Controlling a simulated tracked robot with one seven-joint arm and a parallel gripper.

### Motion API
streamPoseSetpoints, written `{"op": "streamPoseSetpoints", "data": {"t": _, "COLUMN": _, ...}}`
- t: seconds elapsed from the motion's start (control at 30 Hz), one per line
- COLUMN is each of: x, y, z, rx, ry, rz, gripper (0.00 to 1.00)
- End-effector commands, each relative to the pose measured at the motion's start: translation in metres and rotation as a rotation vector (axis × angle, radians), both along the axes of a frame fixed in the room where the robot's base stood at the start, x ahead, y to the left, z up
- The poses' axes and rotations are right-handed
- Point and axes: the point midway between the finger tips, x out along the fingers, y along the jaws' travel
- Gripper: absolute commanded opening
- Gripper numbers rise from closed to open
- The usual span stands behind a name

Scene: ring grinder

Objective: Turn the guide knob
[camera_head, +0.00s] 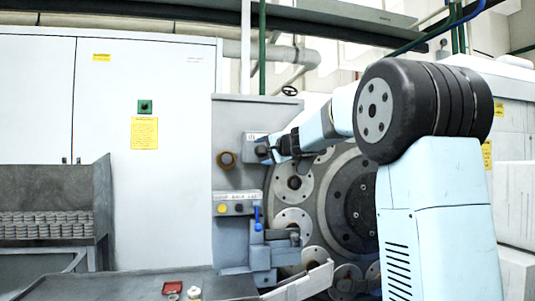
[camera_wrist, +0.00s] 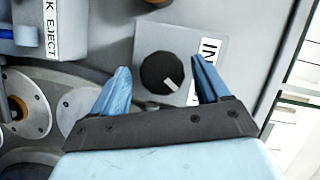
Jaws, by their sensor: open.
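A round black knob (camera_wrist: 160,74) with a white pointer mark sits on a light grey plate (camera_wrist: 150,36) in the wrist view. The mark points to the lower right. A white label beside it reads "IN", partly hidden by a finger. I cannot read the word guide on it. My gripper (camera_wrist: 161,68) is open, with one blue finger on each side of the knob and gaps showing between. In the head view my gripper (camera_head: 268,152) is at the upper part of the grey machine panel, largely covering the knob.
Below are a button panel (camera_head: 236,204) and a blue-handled lever (camera_head: 257,218). A large disc with round holders (camera_head: 340,190) stands to the right. Several stacked rings (camera_head: 45,225) lie far left.

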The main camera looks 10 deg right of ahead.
Motion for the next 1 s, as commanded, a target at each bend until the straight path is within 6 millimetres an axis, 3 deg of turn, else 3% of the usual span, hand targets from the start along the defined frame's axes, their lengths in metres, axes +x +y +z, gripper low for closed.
{"op": "streamPoseSetpoints", "data": {"t": 0.17, "x": -0.020, "y": -0.008, "z": 0.004, "rx": -0.001, "ry": -0.001, "rz": -0.003, "gripper": 0.75}}
{"op": "streamPoseSetpoints", "data": {"t": 0.6, "x": -0.097, "y": -0.038, "z": 0.013, "rx": -0.001, "ry": -0.001, "rz": -0.003, "gripper": 0.75}}
{"op": "streamPoseSetpoints", "data": {"t": 0.8, "x": -0.117, "y": -0.047, "z": 0.015, "rx": 0.001, "ry": 0.001, "rz": -0.001, "gripper": 0.75}}
{"op": "streamPoseSetpoints", "data": {"t": 1.0, "x": -0.124, "y": -0.050, "z": 0.015, "rx": 0.000, "ry": 0.002, "rz": -0.002, "gripper": 0.75}}
